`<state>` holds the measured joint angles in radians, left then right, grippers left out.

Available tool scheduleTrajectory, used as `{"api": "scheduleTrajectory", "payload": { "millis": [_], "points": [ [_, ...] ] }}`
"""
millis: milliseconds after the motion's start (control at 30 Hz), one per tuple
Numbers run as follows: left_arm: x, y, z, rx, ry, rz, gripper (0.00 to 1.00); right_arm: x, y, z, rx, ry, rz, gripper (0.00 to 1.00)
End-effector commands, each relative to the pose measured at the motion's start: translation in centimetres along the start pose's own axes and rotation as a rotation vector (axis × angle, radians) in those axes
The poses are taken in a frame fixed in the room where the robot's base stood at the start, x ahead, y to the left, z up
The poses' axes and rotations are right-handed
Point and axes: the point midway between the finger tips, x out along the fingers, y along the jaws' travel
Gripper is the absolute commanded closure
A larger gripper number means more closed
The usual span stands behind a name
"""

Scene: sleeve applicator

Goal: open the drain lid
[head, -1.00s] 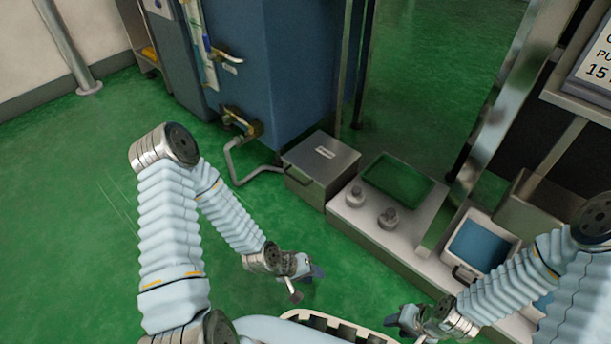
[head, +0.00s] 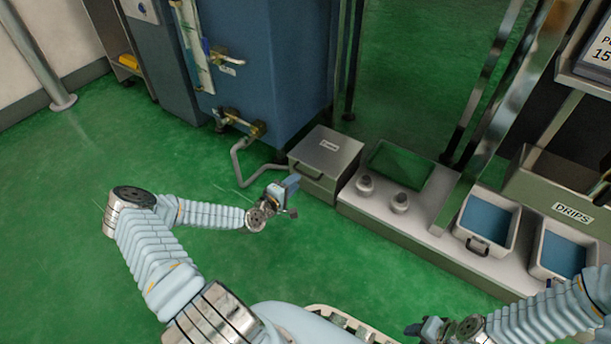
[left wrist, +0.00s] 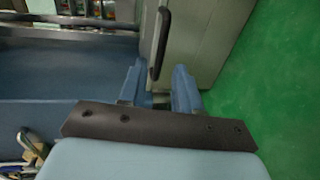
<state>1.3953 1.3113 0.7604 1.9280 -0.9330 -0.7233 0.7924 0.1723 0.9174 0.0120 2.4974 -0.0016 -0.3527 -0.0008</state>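The drain box is a metal box at the foot of the blue tank, with a small label on its flat lid (head: 328,148) and a dark handle (head: 306,171) along its near upper edge. The lid looks closed. My left gripper (head: 291,184) is just in front of the handle, on its near side. In the left wrist view, its two blue fingers (left wrist: 158,88) are apart, and the dark handle (left wrist: 160,44) shows just beyond and between them; I cannot tell whether they touch. My right gripper (head: 422,328) is low at the bottom, far from the box, its fingers too small to judge.
A blue tank (head: 270,70) with brass valves and a bent pipe (head: 240,165) stands behind and left of the box. A grey ledge with two knobs (head: 382,195) adjoins its right. Two blue-filled trays (head: 487,222) (head: 562,255) sit further right. The green floor at left is clear.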

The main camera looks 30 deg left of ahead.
Motion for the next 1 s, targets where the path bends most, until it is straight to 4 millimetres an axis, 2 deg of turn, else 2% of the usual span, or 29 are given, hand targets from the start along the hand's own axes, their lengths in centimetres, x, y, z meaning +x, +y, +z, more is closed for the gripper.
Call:
{"api": "scheduleTrajectory", "payload": {
  "millis": [100, 300, 467, 733, 933, 1000],
  "points": [
    [2.8, -0.2, 0.1, 0.001, -0.002, 0.000, 0.67, 0.6, 0.2, 0.0, 0.000, 0.001, 0.000, 0.57],
    [6.0, -0.2, 0.1, 0.001, -0.001, -0.001, 0.67, 1.1, 0.4, 0.0, 0.001, 0.003, 0.000, 0.57],
    [7.0, -0.1, 0.1, 0.000, -0.001, -0.003, 0.67, 1.1, 0.5, 0.0, 0.001, 0.003, 0.000, 0.57],
    [7.0, -0.1, 0.1, 0.000, -0.001, -0.003, 0.67, 1.1, 0.4, 0.0, 0.001, 0.003, 0.000, 0.57],
    [7.0, -0.1, 0.1, 0.000, -0.001, -0.003, 0.98, 1.1, 0.4, 0.0, 0.001, 0.003, 0.000, 0.57],
    [7.0, -0.1, 0.1, 0.000, -0.001, -0.003, 1.00, 1.1, 0.4, 0.0, 0.001, 0.003, 0.000, 0.57]
  ]
}}
